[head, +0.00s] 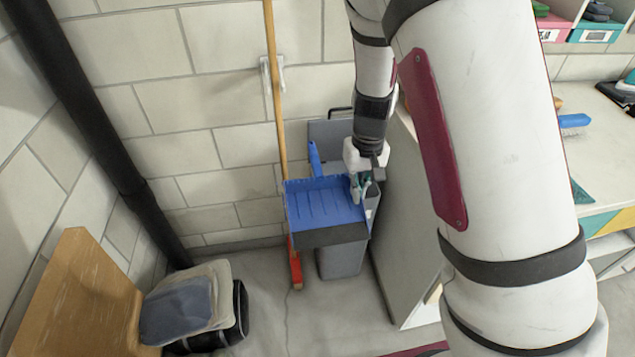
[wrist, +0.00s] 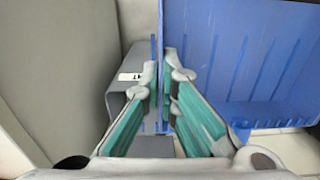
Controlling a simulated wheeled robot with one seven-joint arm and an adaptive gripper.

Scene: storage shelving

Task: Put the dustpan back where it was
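The blue dustpan (head: 325,205) is in front of the upper part of a grey bin (head: 341,262), with its dark lip toward me and its blue handle (head: 315,158) pointing up behind it. I cannot tell whether it rests on the bin or is held above it. My gripper (head: 361,184) is at the dustpan's right side. In the wrist view my gripper's teal-padded fingers (wrist: 161,68) close from both sides on the thin side wall of the dustpan (wrist: 235,55). The grey bin (wrist: 125,90) shows behind the left finger.
A broom with a wooden pole (head: 274,90) stands left of the bin, beside a wall hook (head: 265,75). A black pipe (head: 85,110), a wooden board (head: 85,295) and a bag-like item (head: 190,305) are on the left.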

